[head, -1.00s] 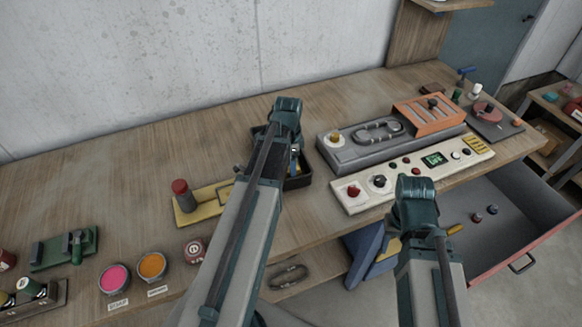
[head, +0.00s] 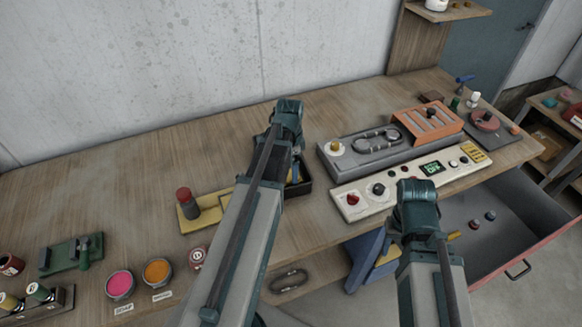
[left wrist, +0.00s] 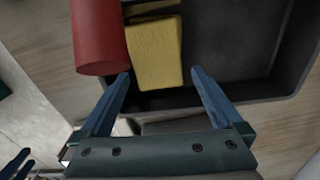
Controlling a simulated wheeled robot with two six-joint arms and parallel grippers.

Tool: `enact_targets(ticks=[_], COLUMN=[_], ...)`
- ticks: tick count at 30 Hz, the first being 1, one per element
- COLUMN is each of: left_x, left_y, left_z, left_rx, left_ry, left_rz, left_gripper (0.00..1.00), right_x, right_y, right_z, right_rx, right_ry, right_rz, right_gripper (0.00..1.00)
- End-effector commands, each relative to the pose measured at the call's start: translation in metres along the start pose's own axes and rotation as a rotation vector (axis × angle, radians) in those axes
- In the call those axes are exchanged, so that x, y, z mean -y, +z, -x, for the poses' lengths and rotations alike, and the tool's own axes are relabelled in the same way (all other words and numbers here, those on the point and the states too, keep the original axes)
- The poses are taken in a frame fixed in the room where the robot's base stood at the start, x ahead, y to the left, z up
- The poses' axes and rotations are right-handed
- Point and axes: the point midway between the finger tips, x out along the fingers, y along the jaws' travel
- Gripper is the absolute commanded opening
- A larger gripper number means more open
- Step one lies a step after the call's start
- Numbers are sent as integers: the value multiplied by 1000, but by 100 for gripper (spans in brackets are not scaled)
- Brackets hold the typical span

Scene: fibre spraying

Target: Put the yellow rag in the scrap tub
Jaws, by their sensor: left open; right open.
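A yellow, flat, block-like piece that looks like the yellow rag (left wrist: 156,58) lies in a dark open tray (left wrist: 270,88) in the left wrist view. My left gripper (left wrist: 160,74) is open, its two blue fingers at the near wall of the tray, one on each side of the yellow piece's near end. In the head view the black tray (head: 306,188) is partly hidden by my left arm. My right gripper (head: 408,222) is over the bench's front edge, its fingers mostly hidden behind my own wrist. I cannot tell which container is the scrap tub.
A red cylinder (left wrist: 98,38) stands close left of my left fingers; it is on a yellow stand (head: 210,212). A control panel (head: 405,186) and grey fixture (head: 365,150) lie right of the tray. An open drawer (head: 515,235) holds small parts. The bench behind is clear.

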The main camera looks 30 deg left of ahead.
Motion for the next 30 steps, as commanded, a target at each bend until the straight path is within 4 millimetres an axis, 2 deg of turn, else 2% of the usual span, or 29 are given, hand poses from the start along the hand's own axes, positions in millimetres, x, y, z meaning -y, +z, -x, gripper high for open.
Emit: enact_targets(ticks=[1, 15, 20, 27, 30], left_x=[0, 0, 0, 0, -8], left_y=[0, 0, 0, 0, -5], left_z=[15, 82, 90, 89, 89], left_rx=[0, 0, 0, 0, 3], left_ry=[0, 0, 0, 0, 1], left_rz=[0, 0, 0, 0, 10], left_gripper=[100, 100, 100, 100, 100], right_x=[-2, -8, -9, -8, -8], right_y=[1, 5, 5, 5, 5], right_z=[15, 82, 90, 89, 89], right_rx=[0, 0, 0, 0, 0], right_ry=[0, 0, 0, 0, 0], right_rz=[0, 2, 2, 2, 2], right_gripper=[50, 50, 50, 50, 50])
